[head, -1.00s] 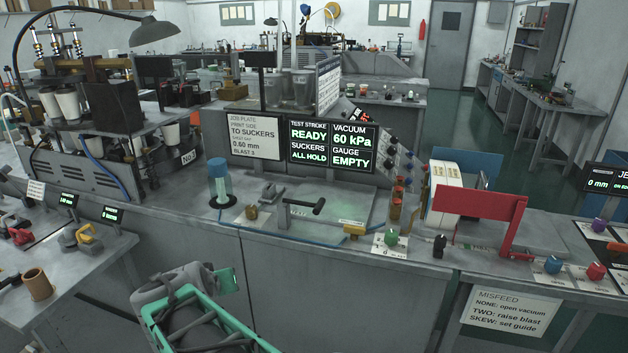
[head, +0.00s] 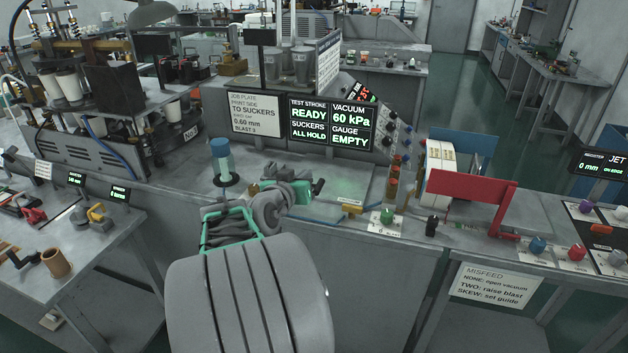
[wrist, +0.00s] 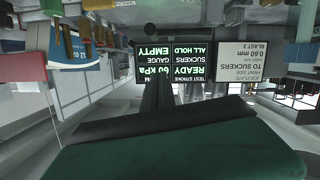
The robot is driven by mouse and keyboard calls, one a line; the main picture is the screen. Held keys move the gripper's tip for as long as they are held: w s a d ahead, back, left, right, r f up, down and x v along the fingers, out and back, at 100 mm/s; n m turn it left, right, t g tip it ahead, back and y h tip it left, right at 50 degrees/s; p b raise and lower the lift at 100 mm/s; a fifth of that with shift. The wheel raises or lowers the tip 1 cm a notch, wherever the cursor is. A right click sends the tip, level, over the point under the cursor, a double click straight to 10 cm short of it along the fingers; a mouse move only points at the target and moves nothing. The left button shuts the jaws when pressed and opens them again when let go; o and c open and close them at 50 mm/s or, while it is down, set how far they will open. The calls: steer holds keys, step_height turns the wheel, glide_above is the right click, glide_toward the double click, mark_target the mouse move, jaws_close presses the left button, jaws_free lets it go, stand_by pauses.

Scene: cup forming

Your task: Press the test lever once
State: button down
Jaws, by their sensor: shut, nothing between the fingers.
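The test lever (head: 319,186) has a black handle on the bench in front of the display; its end shows just right of my gripper. My gripper (head: 302,191), with green fingers, is shut and empty, and sits at the lever, hiding most of it in the head view. I cannot tell whether it touches the handle. The display (head: 332,124) reads test stroke READY, vacuum 60 kPa, suckers ALL HOLD, gauge EMPTY. It also shows upside down in the wrist view (wrist: 172,62), behind a dark upright bar that I cannot identify for certain.
A blue-capped cylinder (head: 221,160) stands left of my gripper. A green knob (head: 387,215) and a yellow block (head: 350,207) sit to the right. A red bracket (head: 470,188) rises further right. The job plate sign (head: 257,115) stands behind.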

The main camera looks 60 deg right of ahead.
steer(key=d+f+p, duration=0.1)
steer(key=d+f, duration=0.1)
steer(key=d+f+p, duration=0.1)
steer(key=d+f, duration=0.1)
steer(key=d, duration=0.1)
steer(key=shift+d, duration=0.2)
steer(key=shift+f, duration=0.65)
steer(key=shift+s, duration=0.1)
